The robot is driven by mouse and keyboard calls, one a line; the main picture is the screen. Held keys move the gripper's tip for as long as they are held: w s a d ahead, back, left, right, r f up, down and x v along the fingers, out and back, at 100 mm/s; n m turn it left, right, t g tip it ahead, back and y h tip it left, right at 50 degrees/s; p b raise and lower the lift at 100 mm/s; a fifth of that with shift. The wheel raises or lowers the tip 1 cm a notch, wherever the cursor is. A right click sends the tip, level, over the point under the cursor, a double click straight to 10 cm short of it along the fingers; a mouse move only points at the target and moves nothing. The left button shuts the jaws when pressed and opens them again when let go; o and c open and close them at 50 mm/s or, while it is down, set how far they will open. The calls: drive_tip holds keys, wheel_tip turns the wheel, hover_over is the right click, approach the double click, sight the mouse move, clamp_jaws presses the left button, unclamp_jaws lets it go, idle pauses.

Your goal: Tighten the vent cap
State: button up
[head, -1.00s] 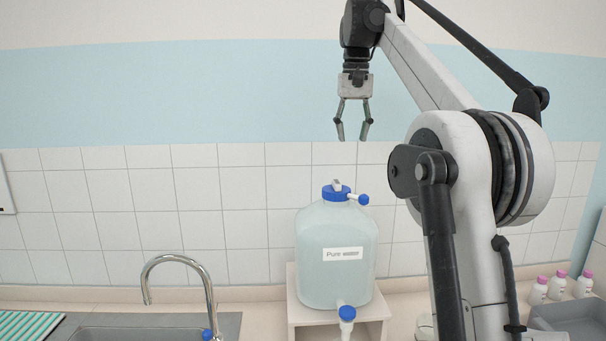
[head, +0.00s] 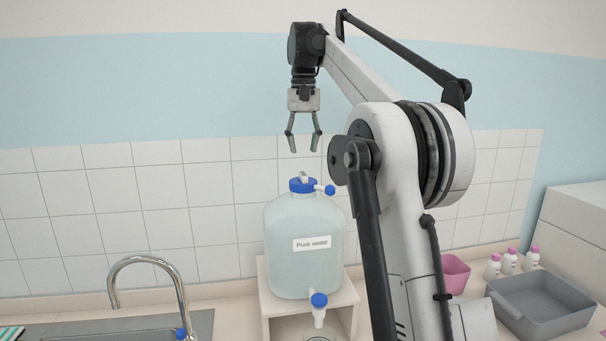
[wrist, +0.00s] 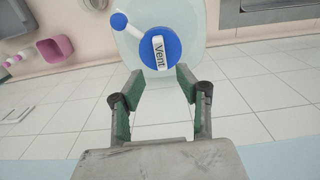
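The vent cap (head: 303,184) is a blue round cap with a raised white bar on top, on the neck of a translucent carboy (head: 303,250) labelled "Pure water". In the wrist view the vent cap (wrist: 160,48) shows from above, and its white bar reads "Vent". A side spout with a small blue cap (head: 329,190) sticks out beside it. My gripper (head: 303,150) is open, points down and hangs above the vent cap without touching it. In the wrist view its fingers (wrist: 157,85) stand apart and empty, with the cap just past the tips.
The carboy stands on a light wooden stand (head: 262,285) with a blue-topped tap (head: 319,300) in front. A sink faucet (head: 150,262) is at left. A pink bin (head: 455,275), several pink-capped bottles (head: 510,262) and a grey tub (head: 545,305) are at right.

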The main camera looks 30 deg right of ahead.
sight(303, 174)
drive_tip(key=shift+f+p, duration=0.35)
drive_tip(key=shift+f, duration=3.6)
clamp_jaws()
